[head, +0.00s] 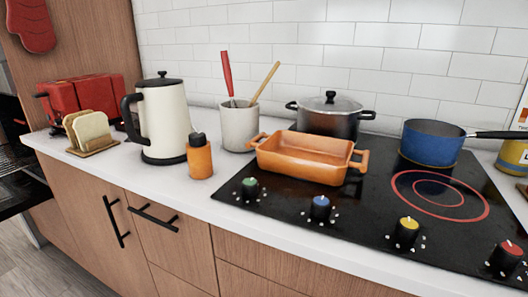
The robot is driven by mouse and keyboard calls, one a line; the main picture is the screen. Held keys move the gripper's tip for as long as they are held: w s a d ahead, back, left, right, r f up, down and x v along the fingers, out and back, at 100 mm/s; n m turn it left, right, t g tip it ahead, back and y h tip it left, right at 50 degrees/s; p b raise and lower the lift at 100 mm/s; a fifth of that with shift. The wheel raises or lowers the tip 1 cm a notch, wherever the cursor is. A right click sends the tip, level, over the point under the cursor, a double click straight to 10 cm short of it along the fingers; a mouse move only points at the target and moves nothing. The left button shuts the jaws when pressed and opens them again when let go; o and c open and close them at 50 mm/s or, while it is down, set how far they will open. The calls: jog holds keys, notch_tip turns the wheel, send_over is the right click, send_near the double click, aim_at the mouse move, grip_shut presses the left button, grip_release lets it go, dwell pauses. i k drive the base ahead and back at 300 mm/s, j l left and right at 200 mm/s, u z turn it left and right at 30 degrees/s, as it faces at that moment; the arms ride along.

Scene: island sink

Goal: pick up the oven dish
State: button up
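The oven dish (304,161) is an orange rectangular dish with a loop handle at each end. It sits upright on the left part of the black cooktop, in front of the lidded pot. Its inside looks empty from this angle. My gripper does not show in the head view.
A dark lidded pot (328,121) stands behind the dish. A utensil crock (239,128), an orange bottle (199,160) and a cream kettle (165,122) stand to its left. A blue saucepan (430,145) is to its right. Colored knobs line the front of the cooktop (350,226).

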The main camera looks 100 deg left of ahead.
aim_at(323, 160)
jog(key=u, duration=2.9)
jog(key=j, duration=0.65)
jog(key=z, duration=0.05)
